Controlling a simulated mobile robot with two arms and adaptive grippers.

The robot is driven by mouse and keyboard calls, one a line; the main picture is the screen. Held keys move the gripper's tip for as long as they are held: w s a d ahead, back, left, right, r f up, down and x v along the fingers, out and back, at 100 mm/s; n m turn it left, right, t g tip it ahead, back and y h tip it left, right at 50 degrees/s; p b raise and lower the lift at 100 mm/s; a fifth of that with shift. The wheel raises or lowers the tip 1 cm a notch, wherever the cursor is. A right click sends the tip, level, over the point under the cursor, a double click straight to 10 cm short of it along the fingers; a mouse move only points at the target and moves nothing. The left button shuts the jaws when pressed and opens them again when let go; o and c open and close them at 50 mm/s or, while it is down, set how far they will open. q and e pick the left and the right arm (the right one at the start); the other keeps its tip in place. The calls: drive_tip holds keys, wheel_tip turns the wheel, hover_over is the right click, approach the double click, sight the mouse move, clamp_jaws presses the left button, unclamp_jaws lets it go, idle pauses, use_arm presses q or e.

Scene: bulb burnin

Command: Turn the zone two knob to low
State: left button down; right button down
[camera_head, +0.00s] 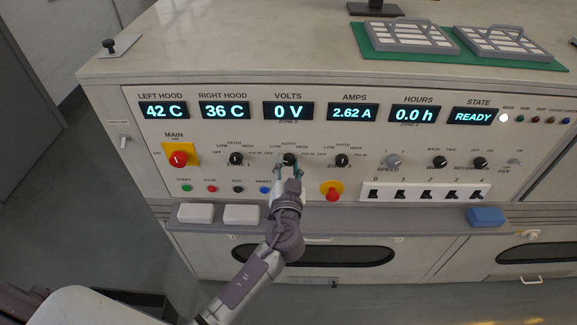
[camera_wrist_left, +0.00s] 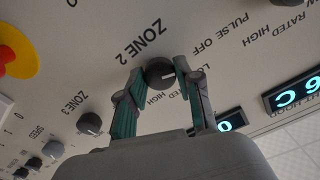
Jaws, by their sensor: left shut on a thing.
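The zone two knob (camera_head: 289,159) is a small black knob on the panel, below the VOLTS display. In the left wrist view the knob (camera_wrist_left: 160,73) sits beside the ZONE 2 label, with its white mark pointing right, roughly toward the partly hidden lettering that starts "LO". My left gripper (camera_head: 290,171) reaches up to it from below. In the left wrist view its two fingers (camera_wrist_left: 160,84) are closed on the knob, one on each side. One finger covers part of the lettering around the knob. My right gripper is in neither view.
The zone one knob (camera_head: 236,159) and zone three knob (camera_head: 342,160) flank it closely. A red emergency button (camera_head: 332,192) on yellow lies below right, and the red MAIN switch (camera_head: 178,159) at left. A blue button (camera_head: 265,190) is close to my left wrist.

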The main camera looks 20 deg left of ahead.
use_arm(q)
drive_tip(key=m, duration=0.5)
drive_tip(key=shift+m+b, duration=0.35)
drive_tip(key=shift+m, duration=0.05)
idle(0.4)
drive_tip(key=c, duration=0.8)
unclamp_jaws()
drive_tip(key=shift+o, duration=0.2)
drive_tip(key=v, duration=1.2)
